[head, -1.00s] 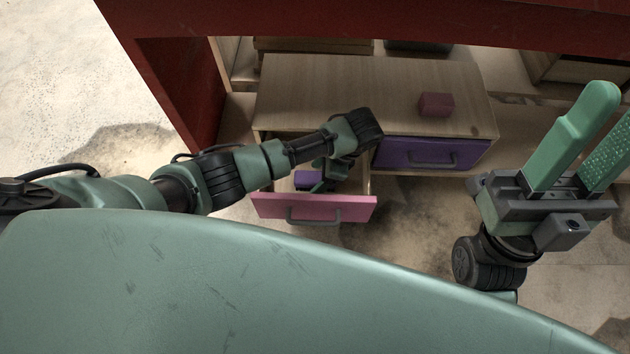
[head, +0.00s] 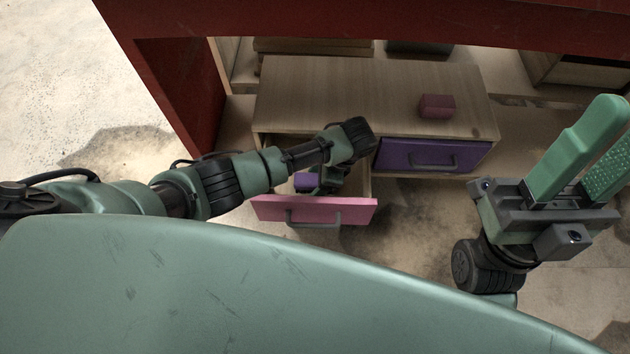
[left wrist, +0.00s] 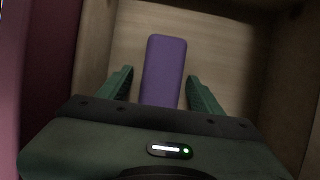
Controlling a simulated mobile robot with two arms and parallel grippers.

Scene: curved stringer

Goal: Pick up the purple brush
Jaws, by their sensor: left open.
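The purple brush (left wrist: 164,70) lies flat on the wooden floor of the open pink-fronted drawer (head: 345,212). In the head view only a small purple part of it (head: 303,181) shows, with my arm covering the rest. My left gripper (left wrist: 160,74) is open inside the drawer, one green finger on each side of the brush, with visible gaps. The brush's near end is hidden behind the gripper body. In the head view my left gripper (head: 332,181) is mostly hidden under its wrist. My right gripper (head: 617,122) is open and empty at the right edge, partly cut off.
A wooden cabinet (head: 330,85) holds the drawer. A closed purple drawer (head: 432,155) with a dark handle is to its right. A dark pink block (head: 437,106) lies on the cabinet top. A red frame (head: 185,75) stands over and left of the cabinet. The drawer walls stand close around my left gripper.

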